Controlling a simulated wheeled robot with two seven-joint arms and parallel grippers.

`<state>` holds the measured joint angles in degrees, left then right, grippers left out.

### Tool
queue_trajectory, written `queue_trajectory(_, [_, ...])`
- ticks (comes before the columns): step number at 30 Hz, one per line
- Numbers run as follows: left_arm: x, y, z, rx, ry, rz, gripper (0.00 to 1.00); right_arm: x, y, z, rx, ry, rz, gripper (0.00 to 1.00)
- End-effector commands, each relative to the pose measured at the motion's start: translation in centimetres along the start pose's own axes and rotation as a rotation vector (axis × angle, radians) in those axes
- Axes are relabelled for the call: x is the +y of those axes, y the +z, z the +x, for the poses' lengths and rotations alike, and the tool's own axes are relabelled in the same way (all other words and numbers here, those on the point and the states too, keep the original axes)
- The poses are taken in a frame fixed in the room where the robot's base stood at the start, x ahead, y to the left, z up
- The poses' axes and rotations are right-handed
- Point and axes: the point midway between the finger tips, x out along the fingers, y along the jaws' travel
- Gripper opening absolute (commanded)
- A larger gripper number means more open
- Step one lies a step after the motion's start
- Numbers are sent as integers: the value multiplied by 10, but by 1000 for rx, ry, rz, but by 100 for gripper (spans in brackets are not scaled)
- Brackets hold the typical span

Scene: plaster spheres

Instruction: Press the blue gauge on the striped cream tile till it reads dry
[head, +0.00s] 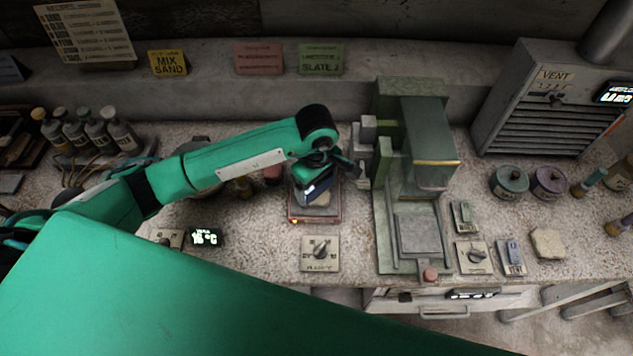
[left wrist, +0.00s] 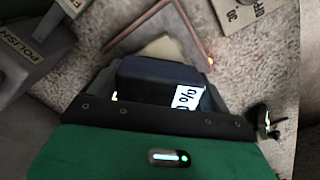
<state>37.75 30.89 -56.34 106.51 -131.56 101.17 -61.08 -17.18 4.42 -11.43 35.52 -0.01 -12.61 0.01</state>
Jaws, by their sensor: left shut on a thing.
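My left gripper (head: 318,180) is shut on the dark blue gauge (left wrist: 150,80), which has a small lit display. In the left wrist view, part of the display shows a "%" sign and a cut-off digit. A cream tile (left wrist: 166,50) shows just beyond the gauge, within a copper-coloured rim (left wrist: 190,30). In the head view the gripper is over that plate (head: 314,218), and the gripper and gauge hide most of the tile. I cannot make out stripes on it, nor whether the gauge touches it. My right gripper is not in view.
A green press (head: 415,170) stands close to the right of my gripper. A dial panel (head: 320,253) lies in front of the plate, and a small temperature display (head: 206,237) is to the left. Bottles (head: 122,133) stand at the left; a vent box (head: 540,100) stands at the right.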

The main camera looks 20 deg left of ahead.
Motion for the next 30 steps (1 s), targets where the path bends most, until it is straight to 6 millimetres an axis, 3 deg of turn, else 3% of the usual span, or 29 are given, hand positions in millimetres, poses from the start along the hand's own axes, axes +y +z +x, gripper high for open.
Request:
queue_trajectory(10, [-2, 1, 0, -1, -7, 1, 63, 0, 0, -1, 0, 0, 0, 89])
queue_trajectory(30, [0, 0, -57, 1, 0, 1, 63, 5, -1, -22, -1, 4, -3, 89])
